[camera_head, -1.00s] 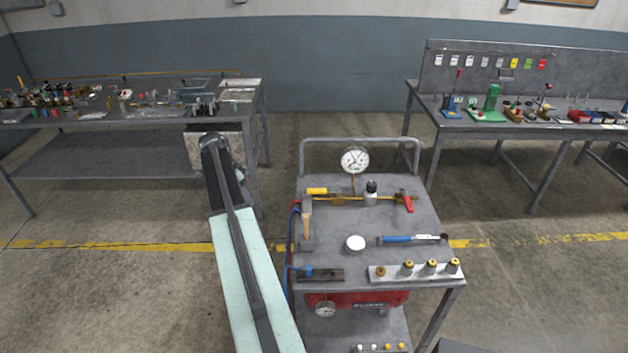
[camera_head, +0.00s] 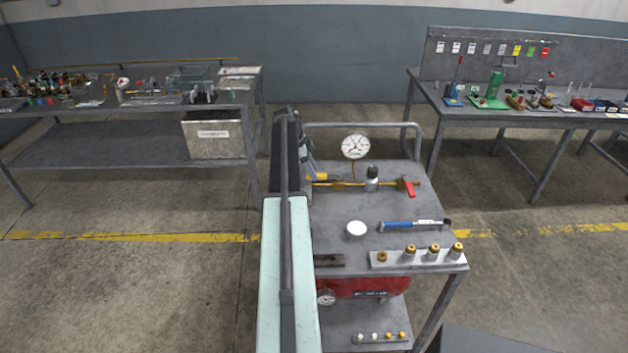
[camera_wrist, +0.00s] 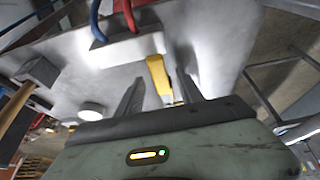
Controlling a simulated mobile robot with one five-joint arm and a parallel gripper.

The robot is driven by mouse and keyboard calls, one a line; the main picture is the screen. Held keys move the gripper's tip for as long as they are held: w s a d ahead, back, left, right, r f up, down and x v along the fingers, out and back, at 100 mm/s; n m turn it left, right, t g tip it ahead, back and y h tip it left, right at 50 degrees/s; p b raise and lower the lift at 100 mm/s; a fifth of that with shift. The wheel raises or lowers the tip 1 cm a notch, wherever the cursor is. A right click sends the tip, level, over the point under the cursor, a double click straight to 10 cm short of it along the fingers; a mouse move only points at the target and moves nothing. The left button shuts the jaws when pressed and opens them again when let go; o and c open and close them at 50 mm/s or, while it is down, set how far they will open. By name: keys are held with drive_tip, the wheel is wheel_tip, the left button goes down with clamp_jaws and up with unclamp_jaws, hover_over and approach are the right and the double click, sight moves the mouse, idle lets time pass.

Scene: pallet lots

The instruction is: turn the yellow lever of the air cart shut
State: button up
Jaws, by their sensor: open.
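The air cart (camera_head: 335,207) stands in front of me with a brass pipe line along the back of its top. The yellow lever (camera_head: 317,177) is at the left end of that line, partly hidden by my arm in the head view. In the wrist view the yellow lever (camera_wrist: 160,78) lies between the two dark fingers of my gripper (camera_wrist: 158,76). The gripper is open, with a finger on each side of the lever. I cannot tell whether either finger touches it. In the head view my arm hides most of the gripper.
A red lever (camera_head: 407,188) sits at the line's right end, and a pressure gauge (camera_head: 355,146) stands behind. A white disc (camera_head: 356,229), a blue-handled tool (camera_head: 412,224) and a fitting block (camera_head: 420,259) lie on top. The wrist view shows a hammer (camera_wrist: 37,71) and hoses (camera_wrist: 97,20).

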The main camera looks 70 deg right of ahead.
drive_tip(key=shift+s+d+f, duration=0.1)
drive_tip(key=shift+s+f, duration=0.1)
drive_tip(key=shift+f, duration=0.45)
drive_tip(key=shift+r, duration=0.15)
drive_tip(key=shift+c, duration=0.3)
clamp_jaws()
idle(0.4)
